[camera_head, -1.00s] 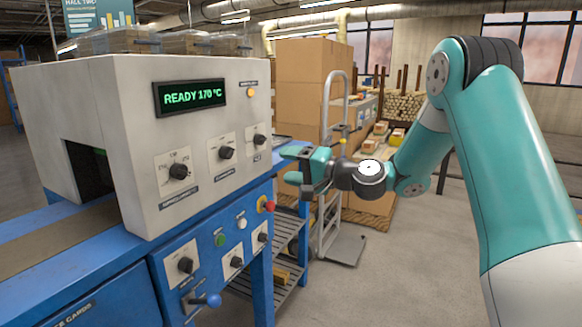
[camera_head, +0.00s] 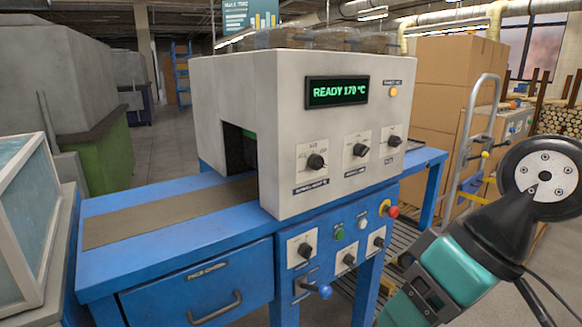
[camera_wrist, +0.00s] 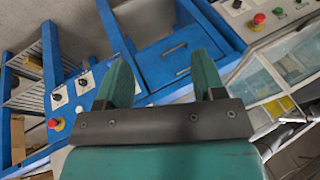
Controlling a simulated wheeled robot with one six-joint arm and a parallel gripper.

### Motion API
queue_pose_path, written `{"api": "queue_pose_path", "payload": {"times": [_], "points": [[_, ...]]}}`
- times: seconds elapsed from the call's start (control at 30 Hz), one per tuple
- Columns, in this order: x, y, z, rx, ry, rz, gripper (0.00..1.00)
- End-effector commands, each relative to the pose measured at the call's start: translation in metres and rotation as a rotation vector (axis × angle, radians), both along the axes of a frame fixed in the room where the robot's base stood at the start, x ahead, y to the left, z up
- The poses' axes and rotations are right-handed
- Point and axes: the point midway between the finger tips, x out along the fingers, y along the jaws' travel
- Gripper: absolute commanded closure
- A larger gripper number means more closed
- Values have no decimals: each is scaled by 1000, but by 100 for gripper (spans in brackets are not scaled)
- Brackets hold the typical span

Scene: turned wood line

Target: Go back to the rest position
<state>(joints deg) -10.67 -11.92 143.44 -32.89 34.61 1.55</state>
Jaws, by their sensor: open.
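My gripper (camera_wrist: 160,76) shows in the wrist view with its two teal fingers apart and nothing between them. Behind the fingers, the wrist view shows the blue machine front with a drawer (camera_wrist: 172,50), tilted in the picture. In the head view my arm is at the lower right, and I cannot make out the fingers there. The laminating-type machine has a pale housing (camera_head: 225,80) with a green display (camera_head: 337,91) reading READY 170 °C. It stands on a blue bench (camera_head: 180,262) with a brown belt (camera_head: 150,213).
A red stop button (camera_head: 393,212) and a blue-knobbed lever (camera_head: 322,291) stick out of the bench front. A glass-sided case (camera_head: 25,215) stands at the left edge. A hand truck (camera_head: 470,140) and stacked cartons (camera_head: 450,75) stand at the right. Open floor (camera_head: 178,150) shows behind the belt.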

Motion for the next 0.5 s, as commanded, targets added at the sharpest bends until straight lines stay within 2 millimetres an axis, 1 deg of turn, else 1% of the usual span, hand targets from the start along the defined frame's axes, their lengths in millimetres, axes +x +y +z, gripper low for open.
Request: {"api": "queue_pose_path", "payload": {"times": [0.03,0.1,0.2,0.27,0.5], "points": [[-19,-5,-1,-50,5,39,37],[-43,-16,-5,-125,21,83,37],[-41,-17,27,-127,29,76,37],[-40,-17,41,-126,29,75,37],[-40,-17,96,-124,29,74,37]]}}
